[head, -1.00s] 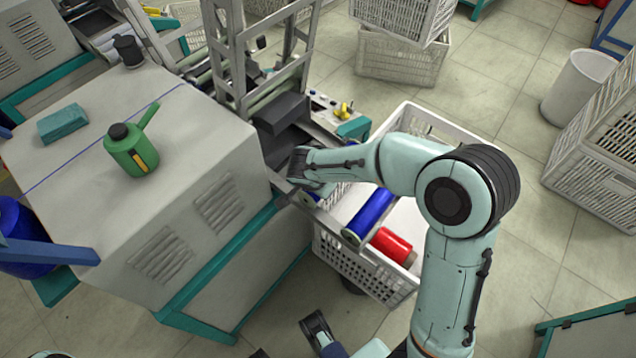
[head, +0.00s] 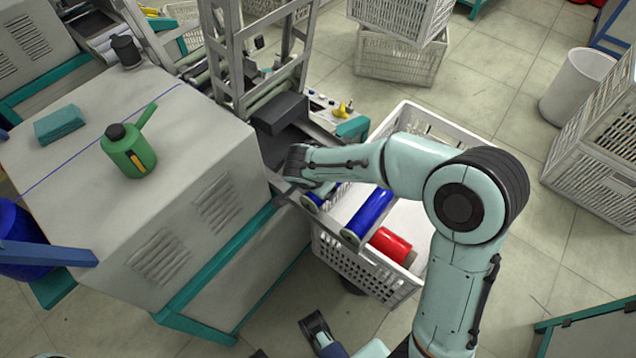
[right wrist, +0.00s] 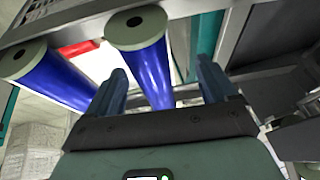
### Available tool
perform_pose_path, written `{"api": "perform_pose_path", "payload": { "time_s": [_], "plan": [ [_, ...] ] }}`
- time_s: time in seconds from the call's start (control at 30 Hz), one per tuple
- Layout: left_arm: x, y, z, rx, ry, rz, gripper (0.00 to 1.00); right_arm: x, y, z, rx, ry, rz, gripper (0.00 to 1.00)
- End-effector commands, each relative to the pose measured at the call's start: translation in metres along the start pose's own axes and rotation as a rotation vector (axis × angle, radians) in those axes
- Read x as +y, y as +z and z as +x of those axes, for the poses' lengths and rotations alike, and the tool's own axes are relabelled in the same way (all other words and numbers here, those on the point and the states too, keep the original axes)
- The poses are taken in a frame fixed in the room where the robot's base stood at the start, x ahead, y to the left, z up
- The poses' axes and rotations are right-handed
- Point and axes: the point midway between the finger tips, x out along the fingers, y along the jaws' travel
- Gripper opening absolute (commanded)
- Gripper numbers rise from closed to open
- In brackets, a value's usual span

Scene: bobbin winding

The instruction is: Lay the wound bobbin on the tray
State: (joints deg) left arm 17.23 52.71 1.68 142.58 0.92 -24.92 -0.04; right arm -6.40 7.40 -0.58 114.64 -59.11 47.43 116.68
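Two blue wound bobbins show at the machine's front: one (head: 371,213) in plain view, the other (head: 316,194) mostly hidden by my right gripper and arm. Their near ends meet a sloping grey bar (head: 335,226). I cannot tell which part is the tray. My right gripper (head: 290,172) is at the machine's front, above the left bobbin. In the right wrist view its fingers (right wrist: 162,88) are apart, with one blue bobbin (right wrist: 148,68) showing in the gap and a second (right wrist: 55,78) to the left. My left gripper (head: 314,326) is low in the head view, away from the bobbins; its opening is unclear.
A white crate (head: 345,262) below the bobbins has a red bobbin (head: 391,245) at it. A green oil can (head: 130,152) and a teal block (head: 59,124) stand on the machine cabinet. More crates (head: 402,58) and a white bin (head: 577,88) stand behind.

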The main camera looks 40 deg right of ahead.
Motion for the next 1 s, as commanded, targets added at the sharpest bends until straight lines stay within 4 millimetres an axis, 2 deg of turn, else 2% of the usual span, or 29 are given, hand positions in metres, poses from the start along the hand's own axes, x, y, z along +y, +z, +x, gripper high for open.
{"api": "perform_pose_path", "payload": {
  "time_s": [0.03, 0.3, 0.5, 0.7, 1.0],
  "plan": [
    [0.0, 0.001, -0.002, -0.001, 0.0, 0.0, 0.43, -0.001, 0.0, -0.012, -0.001, -0.006, 0.0, 0.85],
    [0.001, 0.004, -0.008, -0.011, -0.003, -0.001, 0.43, -0.001, -0.001, -0.074, 0.0, -0.005, 0.002, 0.85],
    [0.001, 0.006, -0.011, -0.017, -0.004, -0.002, 0.43, -0.001, -0.001, -0.104, 0.0, -0.004, 0.001, 0.85],
    [0.001, 0.007, -0.011, -0.019, -0.004, -0.002, 0.43, 0.0, 0.0, -0.114, -0.001, 0.0, 0.0, 0.85],
    [0.001, 0.007, -0.011, -0.019, -0.004, -0.002, 0.43, 0.0, 0.0, -0.114, 0.0, 0.0, 0.001, 0.85]
  ]
}}
